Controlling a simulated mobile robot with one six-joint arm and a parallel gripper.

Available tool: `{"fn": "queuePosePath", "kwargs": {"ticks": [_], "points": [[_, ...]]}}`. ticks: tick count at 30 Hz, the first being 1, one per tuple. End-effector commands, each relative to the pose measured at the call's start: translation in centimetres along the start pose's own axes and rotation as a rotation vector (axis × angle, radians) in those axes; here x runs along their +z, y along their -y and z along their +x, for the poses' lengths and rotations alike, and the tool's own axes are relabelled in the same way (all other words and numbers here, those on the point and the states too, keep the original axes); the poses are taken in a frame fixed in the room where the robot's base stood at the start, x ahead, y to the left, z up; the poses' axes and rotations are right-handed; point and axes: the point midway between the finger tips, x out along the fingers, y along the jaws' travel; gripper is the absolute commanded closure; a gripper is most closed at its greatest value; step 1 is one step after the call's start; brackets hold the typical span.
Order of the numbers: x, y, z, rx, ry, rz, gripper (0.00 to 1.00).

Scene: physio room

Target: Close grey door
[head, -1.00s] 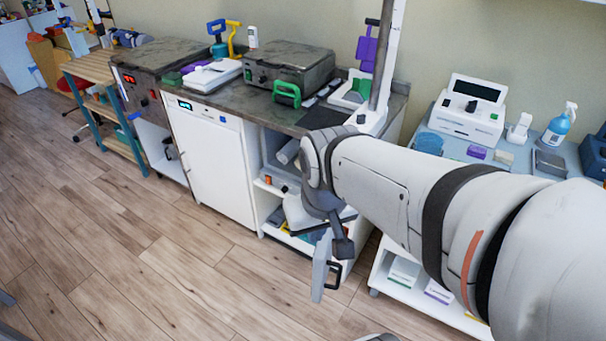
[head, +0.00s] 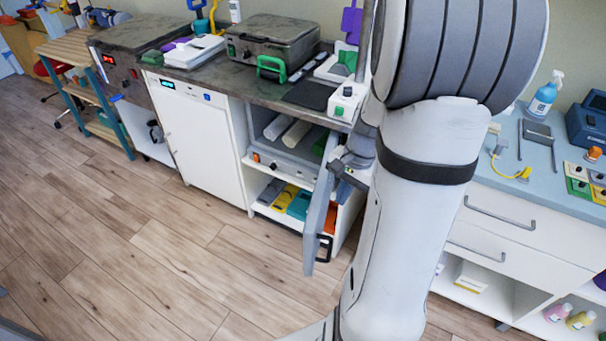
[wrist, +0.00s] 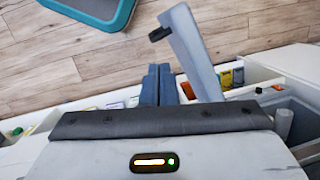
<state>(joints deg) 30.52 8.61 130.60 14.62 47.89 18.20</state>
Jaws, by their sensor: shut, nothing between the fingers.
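The grey door (head: 318,215) stands open at the right end of the white cabinet under the counter. It shows nearly edge-on in the head view, with a dark handle (head: 325,247) low on it. The door also shows in the wrist view (wrist: 196,55), right of my fingers, with its handle (wrist: 160,34) towards the top. My gripper (head: 340,168) is by the door's upper part in the head view. Its fingers (wrist: 158,84) are shut and empty in the wrist view. I cannot tell whether they touch the door.
The open cabinet shows white rolls (head: 285,130) on top and colourful items (head: 290,200) on a lower shelf. A white-fronted appliance (head: 200,145) stands to its left, a white drawer unit (head: 520,225) to its right. A teal-edged grey object (wrist: 95,10) lies on the floor. Wooden floor at left is clear.

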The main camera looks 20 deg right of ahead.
Motion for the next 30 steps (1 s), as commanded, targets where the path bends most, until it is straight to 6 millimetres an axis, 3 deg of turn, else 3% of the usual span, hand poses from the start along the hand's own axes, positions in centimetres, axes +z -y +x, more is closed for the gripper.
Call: {"fn": "queuePosePath", "kwargs": {"ticks": [1,3,10,17,30], "points": [[-1.9,-1.2,1.7,-0.007,0.035,0.113,1.00],[-3.9,-2.5,3.3,-0.019,0.070,0.246,1.00],[-7.7,-5.8,7.0,-0.046,0.142,0.525,1.00],[-8.2,-6.4,9.0,-0.051,0.158,0.581,1.00],[-6.9,-5.6,17.8,-0.048,0.158,0.578,1.00]]}}
